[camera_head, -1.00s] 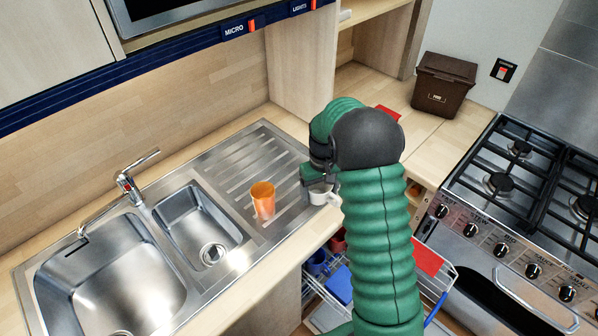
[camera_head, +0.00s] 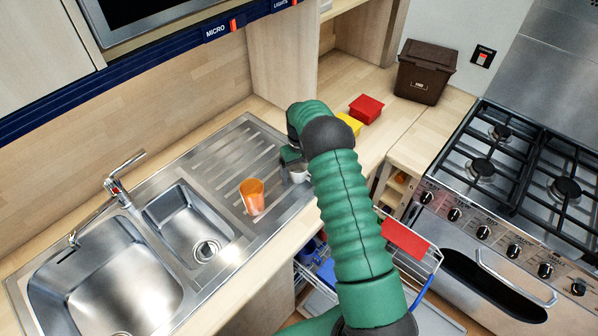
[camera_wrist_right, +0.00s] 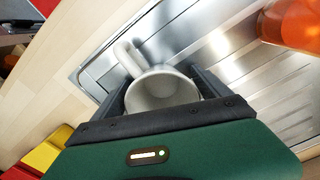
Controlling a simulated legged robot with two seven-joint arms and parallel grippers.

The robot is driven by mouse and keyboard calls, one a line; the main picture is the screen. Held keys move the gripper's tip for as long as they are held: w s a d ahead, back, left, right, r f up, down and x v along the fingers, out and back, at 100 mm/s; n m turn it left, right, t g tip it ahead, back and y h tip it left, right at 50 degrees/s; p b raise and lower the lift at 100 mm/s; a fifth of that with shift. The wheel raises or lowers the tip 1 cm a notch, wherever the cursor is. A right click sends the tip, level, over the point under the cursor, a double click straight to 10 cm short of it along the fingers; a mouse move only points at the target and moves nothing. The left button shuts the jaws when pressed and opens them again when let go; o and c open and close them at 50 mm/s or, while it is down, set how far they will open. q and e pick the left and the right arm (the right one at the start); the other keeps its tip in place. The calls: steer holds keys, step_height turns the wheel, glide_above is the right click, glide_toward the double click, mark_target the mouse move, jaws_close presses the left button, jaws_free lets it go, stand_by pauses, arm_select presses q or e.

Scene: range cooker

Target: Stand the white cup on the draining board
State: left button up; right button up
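The white cup (camera_wrist_right: 160,90) is between the two fingers of my right gripper (camera_wrist_right: 163,93) in the right wrist view, its open mouth facing the camera and its handle pointing up and left. In the head view the cup (camera_head: 299,175) shows partly beside my right gripper (camera_head: 292,166), over the right end of the draining board (camera_head: 225,160). The fingers lie close along both sides of the cup. I cannot tell whether its base touches the board. My left gripper is not in view.
An orange cup (camera_head: 252,196) stands on the draining board left of the white cup. The sink (camera_head: 110,285) is at left. Red (camera_head: 366,109) and yellow (camera_head: 350,123) blocks lie on the worktop. An open dishwasher rack (camera_head: 425,262) is below, the cooker (camera_head: 500,190) at right.

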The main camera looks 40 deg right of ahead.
steer(key=shift+o, duration=0.7)
steer(key=shift+s+r, duration=0.1)
steer(key=shift+s, duration=0.05)
